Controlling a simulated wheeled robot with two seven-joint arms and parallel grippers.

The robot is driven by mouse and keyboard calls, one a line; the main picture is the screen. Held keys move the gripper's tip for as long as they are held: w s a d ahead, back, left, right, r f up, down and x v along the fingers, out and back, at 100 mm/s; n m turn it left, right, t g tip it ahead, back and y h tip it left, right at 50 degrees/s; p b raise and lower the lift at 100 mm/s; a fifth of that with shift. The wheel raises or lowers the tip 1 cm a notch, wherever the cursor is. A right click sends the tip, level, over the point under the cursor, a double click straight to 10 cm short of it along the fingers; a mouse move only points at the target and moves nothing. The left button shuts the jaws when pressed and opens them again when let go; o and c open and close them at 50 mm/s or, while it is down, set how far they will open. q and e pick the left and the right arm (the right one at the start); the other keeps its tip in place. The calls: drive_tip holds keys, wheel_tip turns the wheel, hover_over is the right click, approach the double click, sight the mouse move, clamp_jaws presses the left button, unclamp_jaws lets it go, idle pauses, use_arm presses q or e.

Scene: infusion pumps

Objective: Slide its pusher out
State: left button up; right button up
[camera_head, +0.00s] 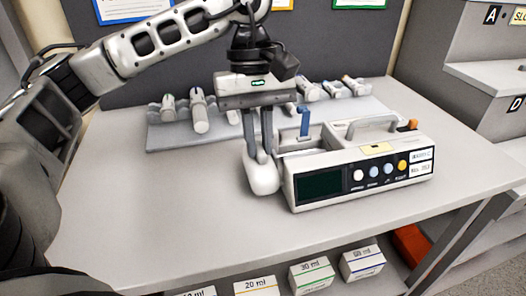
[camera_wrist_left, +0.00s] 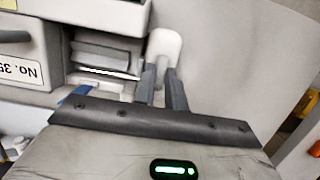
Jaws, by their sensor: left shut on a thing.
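The infusion pump (camera_head: 362,172) stands on the table, with a dark screen and a row of round buttons on its front. Its white pusher (camera_head: 262,176) sticks out at the pump's left end. My left gripper (camera_head: 259,155) points down and is shut on the pusher; in the left wrist view the fingers (camera_wrist_left: 162,88) close at the white pusher block (camera_wrist_left: 165,45). A blue lever (camera_head: 305,121) stands up from the pump's top near the open syringe bay. My right gripper is not in view.
A grey rack (camera_head: 170,137) with several syringes lies behind the pump. Labelled boxes (camera_head: 311,274) stand on a shelf below the table's front edge. Grey shelving (camera_head: 470,95) stands to the right. The table (camera_head: 150,215) left of the pump is clear.

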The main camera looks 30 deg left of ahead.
use_arm(q)
drive_tip(key=shift+s+a+b, duration=0.7)
drive_tip(key=shift+s+a, duration=0.55)
drive_tip(key=shift+s, duration=0.2)
drive_tip(key=shift+s+a+b, duration=0.65)
drive_tip(key=shift+s+a, duration=0.6)
drive_tip(key=shift+s, duration=0.15)
drive_tip(key=shift+s+a, duration=0.15)
drive_tip(key=shift+s, duration=0.1)
drive_tip(key=o, duration=0.6)
drive_tip(key=shift+c, duration=0.2)
wheel_tip(320, 180, up, 7)
drive_tip(key=p, duration=0.5)
